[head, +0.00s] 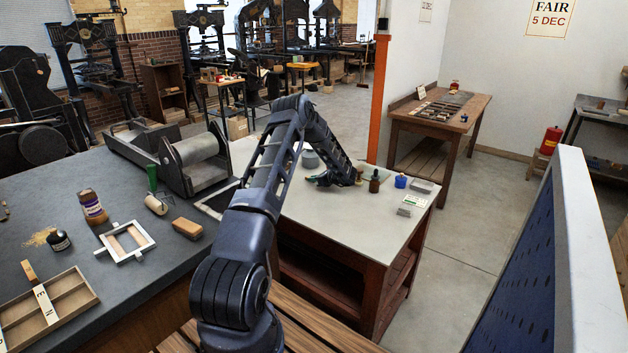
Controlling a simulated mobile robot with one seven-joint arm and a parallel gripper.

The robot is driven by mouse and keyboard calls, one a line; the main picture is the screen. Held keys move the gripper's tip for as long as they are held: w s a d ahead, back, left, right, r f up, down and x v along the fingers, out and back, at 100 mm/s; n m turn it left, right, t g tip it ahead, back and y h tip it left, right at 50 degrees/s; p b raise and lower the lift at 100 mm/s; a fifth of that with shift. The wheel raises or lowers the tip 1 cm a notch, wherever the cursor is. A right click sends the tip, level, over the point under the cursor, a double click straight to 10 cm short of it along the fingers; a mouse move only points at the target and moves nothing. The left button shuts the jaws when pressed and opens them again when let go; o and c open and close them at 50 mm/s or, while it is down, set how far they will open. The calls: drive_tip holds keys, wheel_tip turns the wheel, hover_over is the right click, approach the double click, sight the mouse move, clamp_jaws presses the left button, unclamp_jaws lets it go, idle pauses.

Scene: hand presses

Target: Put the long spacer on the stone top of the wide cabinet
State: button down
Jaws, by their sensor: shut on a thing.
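A cabinet with a pale grey stone-like top (310,215) and a red-brown open-shelved body stands in the middle. My arm reaches over this top from the front, and my gripper (347,182) is low over its back part. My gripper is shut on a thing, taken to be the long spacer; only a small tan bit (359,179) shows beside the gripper. The fingers are mostly hidden by my own arm. I cannot tell whether the piece touches the top.
Near my gripper stand a brown bottle (375,181), a blue pot (400,181) and small grey blocks (411,206). The front of the pale top is clear. A dark bench (60,195) at left bears a roller press (192,160) and a divided wooden tray (48,308).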

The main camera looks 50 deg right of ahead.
drive_tip(key=c, duration=1.4)
unclamp_jaws()
drive_tip(key=shift+f, duration=0.1)
